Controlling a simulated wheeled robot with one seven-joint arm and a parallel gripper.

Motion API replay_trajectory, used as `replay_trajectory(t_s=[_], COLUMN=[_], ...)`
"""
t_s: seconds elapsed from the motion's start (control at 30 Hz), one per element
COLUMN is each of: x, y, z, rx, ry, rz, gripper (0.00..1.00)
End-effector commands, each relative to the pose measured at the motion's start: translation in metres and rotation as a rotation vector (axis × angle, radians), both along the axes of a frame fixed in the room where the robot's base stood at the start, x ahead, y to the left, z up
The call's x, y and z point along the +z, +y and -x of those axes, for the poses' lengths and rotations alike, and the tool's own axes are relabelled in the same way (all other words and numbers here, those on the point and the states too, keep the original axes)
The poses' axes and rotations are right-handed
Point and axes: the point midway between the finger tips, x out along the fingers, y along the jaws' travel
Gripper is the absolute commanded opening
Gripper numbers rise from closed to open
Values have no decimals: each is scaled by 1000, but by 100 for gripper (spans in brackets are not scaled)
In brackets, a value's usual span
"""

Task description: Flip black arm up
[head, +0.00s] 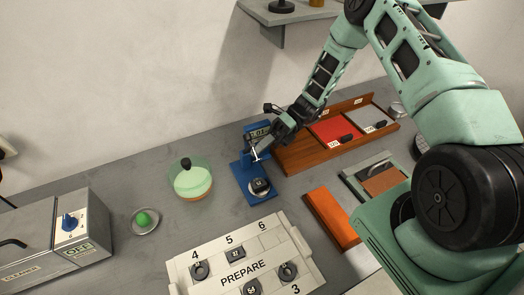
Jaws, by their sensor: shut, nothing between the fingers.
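A blue stand (239,177) with an upright column and a small dark display (260,132) stands on the grey table near the middle of the head view. A dark block (260,185) sits on a round silver plate at the front of its base. My gripper (256,156) is shut and empty, reaching down from the upper right in front of the column, above the block. Whether it touches the stand I cannot tell. My gripper and wrist cover part of the stand, and I cannot clearly make out the black arm.
A white PREPARE board (210,270) with several dark parts lies in front. A lidded green bowl (192,179) and a dish with a green ball (143,218) stand left, beside a grey machine (45,250). A wooden tray (296,159) and an orange block (329,218) are right.

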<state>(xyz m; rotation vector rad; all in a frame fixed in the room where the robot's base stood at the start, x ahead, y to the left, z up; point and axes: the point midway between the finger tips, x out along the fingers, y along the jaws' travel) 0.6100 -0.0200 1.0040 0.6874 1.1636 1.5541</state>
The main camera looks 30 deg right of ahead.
Motion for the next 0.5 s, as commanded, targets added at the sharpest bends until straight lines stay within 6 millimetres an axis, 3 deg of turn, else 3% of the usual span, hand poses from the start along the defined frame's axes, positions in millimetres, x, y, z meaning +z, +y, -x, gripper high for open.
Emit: replay_trajectory(t_s=[0.2,0.5], x=[6,9], y=[0,0], z=[-7,-11], rx=[1,1], ry=[240,394], rz=[-1,-1], gripper=[0,0])
